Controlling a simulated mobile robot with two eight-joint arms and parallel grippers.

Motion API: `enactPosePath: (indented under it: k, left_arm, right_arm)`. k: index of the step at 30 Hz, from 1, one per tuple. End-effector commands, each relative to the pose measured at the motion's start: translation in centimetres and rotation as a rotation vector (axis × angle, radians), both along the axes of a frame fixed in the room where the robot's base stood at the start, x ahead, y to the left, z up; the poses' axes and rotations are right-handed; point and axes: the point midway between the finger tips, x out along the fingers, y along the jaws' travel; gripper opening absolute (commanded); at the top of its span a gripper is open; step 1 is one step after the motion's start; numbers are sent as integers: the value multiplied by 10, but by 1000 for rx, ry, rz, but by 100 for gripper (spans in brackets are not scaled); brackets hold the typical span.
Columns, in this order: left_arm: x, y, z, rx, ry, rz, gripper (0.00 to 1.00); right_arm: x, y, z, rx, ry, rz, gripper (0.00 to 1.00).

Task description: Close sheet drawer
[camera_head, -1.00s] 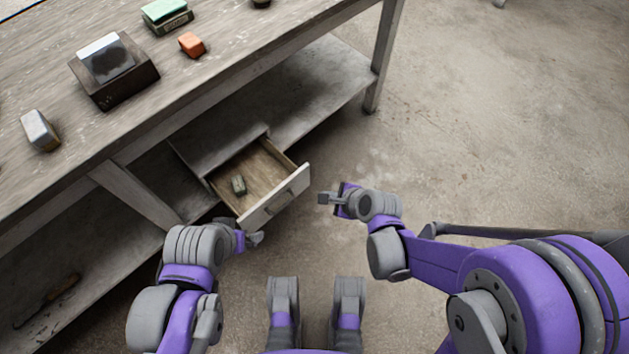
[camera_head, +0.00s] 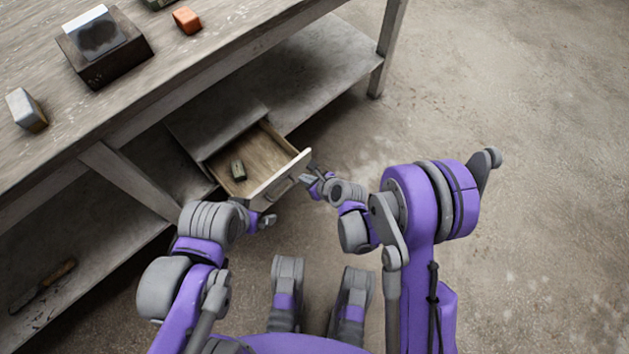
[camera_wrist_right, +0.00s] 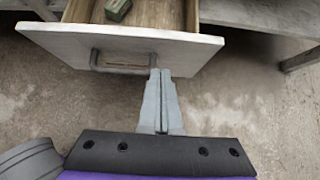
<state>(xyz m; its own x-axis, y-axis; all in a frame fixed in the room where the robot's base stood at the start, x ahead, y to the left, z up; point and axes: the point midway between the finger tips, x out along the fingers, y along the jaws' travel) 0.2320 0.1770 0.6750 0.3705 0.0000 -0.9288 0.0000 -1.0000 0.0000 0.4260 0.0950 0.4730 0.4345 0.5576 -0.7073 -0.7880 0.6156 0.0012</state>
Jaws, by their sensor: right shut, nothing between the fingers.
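The sheet drawer (camera_head: 262,167) stands open under the workbench, with a pale front panel and a grey handle (camera_head: 281,187). A small dark green block (camera_head: 238,170) lies inside it. My right gripper (camera_head: 309,172) is shut and empty at the right part of the drawer front. In the right wrist view its fingertips (camera_wrist_right: 159,72) reach the front panel (camera_wrist_right: 185,48) just right of the handle (camera_wrist_right: 122,62); I cannot tell whether they touch. My left gripper (camera_head: 268,219) is just below the drawer front's left end; its fingers are too small to read.
The workbench top (camera_head: 200,58) carries an orange block (camera_head: 187,20), a dark box with a pale top (camera_head: 103,45) and a grey block (camera_head: 26,109). A tool (camera_head: 42,287) lies on the lower shelf. Open concrete floor is at the right.

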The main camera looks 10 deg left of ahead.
Motion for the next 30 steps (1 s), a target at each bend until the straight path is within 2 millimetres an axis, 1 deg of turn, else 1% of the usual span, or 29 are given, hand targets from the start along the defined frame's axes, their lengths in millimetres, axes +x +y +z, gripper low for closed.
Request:
enactPosePath:
  k: [1,3,9,25,30]
  left_arm:
    - [0,0,-2,0,0,0,100]
    - [0,0,-3,0,1,0,100]
    - [1,0,-4,0,1,0,100]
    - [1,0,-4,0,1,0,100]
    - [1,0,-5,0,1,0,100]
  right_arm:
    - [6,8,-1,0,-1,4,0]
    - [12,16,1,0,-1,2,0]
    - [22,29,1,-1,-1,1,0]
    - [25,32,2,0,-1,1,0]
    - [28,36,2,-1,-1,1,0]
